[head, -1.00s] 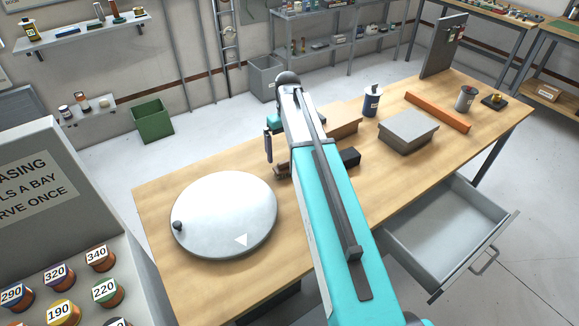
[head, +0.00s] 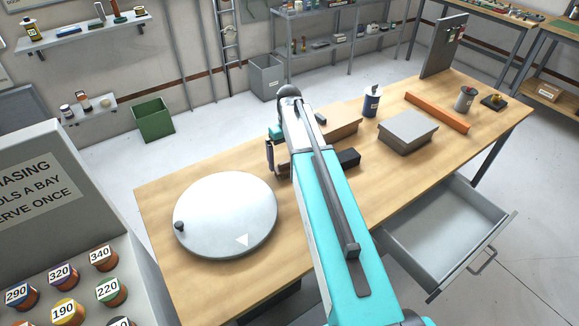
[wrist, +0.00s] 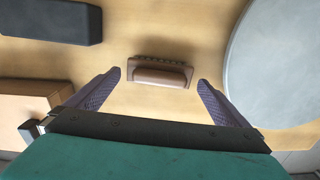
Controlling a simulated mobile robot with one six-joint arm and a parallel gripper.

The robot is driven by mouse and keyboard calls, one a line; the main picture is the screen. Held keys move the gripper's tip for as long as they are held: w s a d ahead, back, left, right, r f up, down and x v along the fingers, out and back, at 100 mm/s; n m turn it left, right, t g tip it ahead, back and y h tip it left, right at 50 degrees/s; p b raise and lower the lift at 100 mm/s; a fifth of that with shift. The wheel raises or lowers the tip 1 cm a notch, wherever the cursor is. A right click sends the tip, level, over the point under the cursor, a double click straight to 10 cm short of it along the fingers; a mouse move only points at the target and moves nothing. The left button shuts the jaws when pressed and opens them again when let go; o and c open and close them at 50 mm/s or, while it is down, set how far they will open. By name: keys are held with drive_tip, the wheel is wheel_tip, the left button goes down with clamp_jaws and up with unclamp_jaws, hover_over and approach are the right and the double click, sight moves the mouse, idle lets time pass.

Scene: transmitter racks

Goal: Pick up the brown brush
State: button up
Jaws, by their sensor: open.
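The brown brush (wrist: 160,74) lies on the wooden bench top, in the upper middle of the wrist view, with a row of dark bristles along its far side. My gripper (wrist: 159,80) is open, one finger to the left of the brush and one to the right, with clear gaps to both ends. Nothing is held. I cannot tell the remaining height above the brush. In the head view my gripper (head: 270,155) points down over the bench, and my arm and gripper hide most of the brush.
A grey round disc (head: 228,215) lies close to the brush, on the right in the wrist view (wrist: 285,60). A dark block (wrist: 52,22) and a brown box (wrist: 30,100) lie on the left there. A grey box (head: 408,131) and an open drawer (head: 445,235) are farther right.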

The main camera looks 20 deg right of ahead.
sight(289, 166)
drive_tip(key=shift+f+p, duration=0.35)
drive_tip(key=shift+f, duration=1)
drive_tip(key=c, duration=0.8)
